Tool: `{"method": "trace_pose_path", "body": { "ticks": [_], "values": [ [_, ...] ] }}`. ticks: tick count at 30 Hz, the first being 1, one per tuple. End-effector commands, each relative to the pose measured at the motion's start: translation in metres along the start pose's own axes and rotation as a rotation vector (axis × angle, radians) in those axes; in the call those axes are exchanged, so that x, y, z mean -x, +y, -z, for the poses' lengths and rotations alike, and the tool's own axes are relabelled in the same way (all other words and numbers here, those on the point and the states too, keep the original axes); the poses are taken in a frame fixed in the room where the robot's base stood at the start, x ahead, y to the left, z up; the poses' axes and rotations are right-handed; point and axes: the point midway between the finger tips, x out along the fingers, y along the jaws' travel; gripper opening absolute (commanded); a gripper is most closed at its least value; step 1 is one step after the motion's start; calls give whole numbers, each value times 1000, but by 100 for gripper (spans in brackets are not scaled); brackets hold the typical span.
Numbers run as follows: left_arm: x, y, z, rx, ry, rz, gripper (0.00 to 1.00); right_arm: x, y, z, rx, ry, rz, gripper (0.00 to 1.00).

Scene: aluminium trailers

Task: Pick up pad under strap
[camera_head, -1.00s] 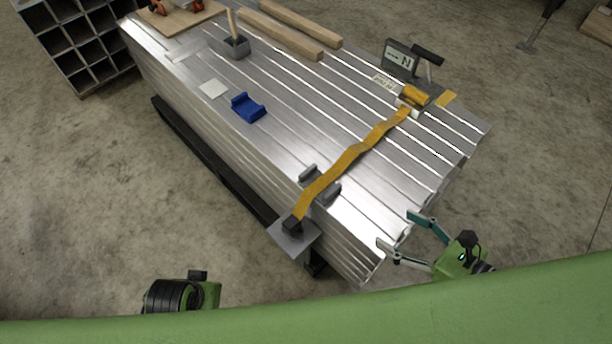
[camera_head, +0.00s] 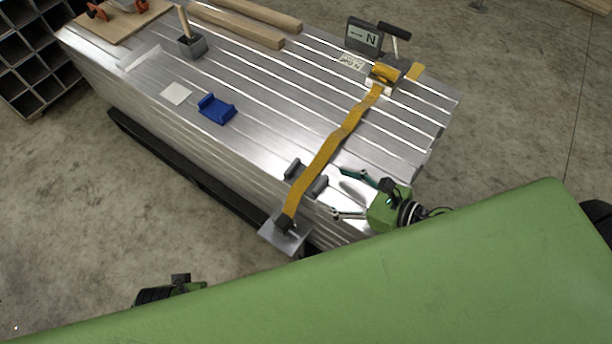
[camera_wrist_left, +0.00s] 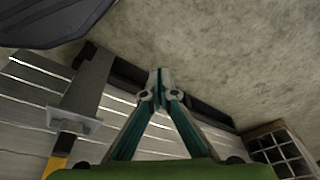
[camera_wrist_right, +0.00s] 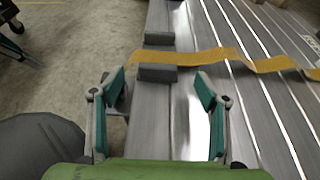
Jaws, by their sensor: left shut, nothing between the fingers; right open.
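The grey pad (camera_head: 318,187) lies on the near edge of the aluminium stack. The yellow strap (camera_head: 330,147) runs across it, so only its two raised ends show. In the right wrist view the pad (camera_wrist_right: 157,74) is straight ahead, with the strap (camera_wrist_right: 210,55) over its middle. My right gripper (camera_head: 338,192) is open and empty, just right of the pad. In the right wrist view its fingertips (camera_wrist_right: 160,76) stand on either side of the pad's nearer end; contact cannot be told. My left gripper (camera_wrist_left: 158,74) is shut and empty, pointing at the floor beside the stack.
A metal bracket (camera_head: 285,236) juts from the near edge. Concrete floor (camera_head: 60,220) is clear at left.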

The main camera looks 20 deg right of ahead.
Motion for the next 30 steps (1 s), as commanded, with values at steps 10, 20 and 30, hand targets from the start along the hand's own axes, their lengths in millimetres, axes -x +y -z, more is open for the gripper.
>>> {"method": "trace_pose_path", "body": {
  "ticks": [10,20,30],
  "values": [
    [-11,1,-6,-2,-7,-2,0,-39,3,-2,-1,-3,1,68],
    [-15,1,-4,-2,-5,-1,0,-54,3,0,0,1,0,68],
    [-14,0,0,-2,2,-1,0,-54,3,-1,0,0,0,26]
  ]
}}
